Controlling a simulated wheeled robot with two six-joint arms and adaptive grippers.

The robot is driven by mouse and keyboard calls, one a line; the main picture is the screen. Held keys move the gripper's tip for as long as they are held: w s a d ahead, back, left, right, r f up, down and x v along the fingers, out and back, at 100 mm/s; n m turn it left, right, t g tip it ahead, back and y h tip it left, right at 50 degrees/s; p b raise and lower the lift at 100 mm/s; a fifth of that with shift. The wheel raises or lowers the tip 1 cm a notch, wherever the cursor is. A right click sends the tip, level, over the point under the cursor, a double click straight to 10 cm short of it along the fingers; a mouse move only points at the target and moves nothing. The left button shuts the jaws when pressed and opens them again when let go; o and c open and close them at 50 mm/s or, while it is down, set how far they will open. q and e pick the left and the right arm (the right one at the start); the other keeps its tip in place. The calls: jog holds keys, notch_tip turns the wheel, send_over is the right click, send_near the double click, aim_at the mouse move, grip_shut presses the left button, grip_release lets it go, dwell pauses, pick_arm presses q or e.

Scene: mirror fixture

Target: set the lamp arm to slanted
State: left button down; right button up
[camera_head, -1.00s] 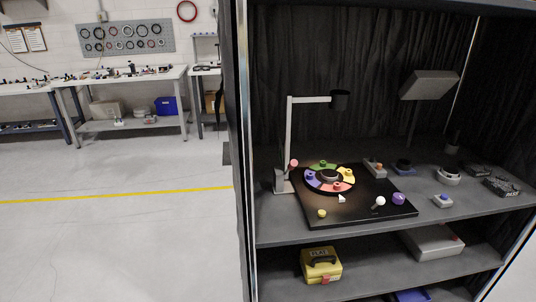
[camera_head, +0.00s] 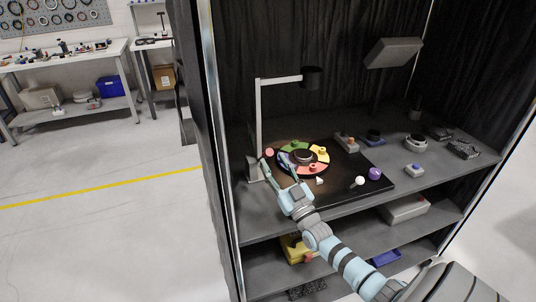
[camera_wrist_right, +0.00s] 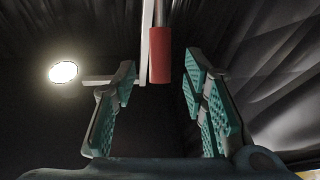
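The lamp stands at the left of the cabinet's middle shelf, with a pale upright post (camera_head: 259,115), a roughly level arm (camera_head: 280,80) and a black shade (camera_head: 311,77). A red handle (camera_head: 269,152) sits low beside the post. My right gripper (camera_head: 277,162) is at this handle, with its fingers spread. In the right wrist view, the red handle (camera_wrist_right: 159,55) shows between the open teal-padded fingers (camera_wrist_right: 160,88), with gaps on both sides. The lit lamp face (camera_wrist_right: 63,72) glows at the left there. My left gripper is not in view.
A black board (camera_head: 340,190) with a coloured ring (camera_head: 318,168), a white ball (camera_head: 360,181) and a purple knob (camera_head: 375,174) lies right of the lamp. A grey tilted panel (camera_head: 393,52) stands at the back right. The cabinet's left side (camera_head: 205,130) is close to the lamp.

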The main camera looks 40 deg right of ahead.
aim_at(267, 153)
jog(key=x, duration=0.4)
jog(key=shift+w+f+b, duration=0.1)
jog(key=shift+w+b, duration=0.25)
jog(key=shift+w, duration=0.15)
jog(key=shift+s, duration=0.1)
jog(key=shift+c, duration=0.5)
grip_shut()
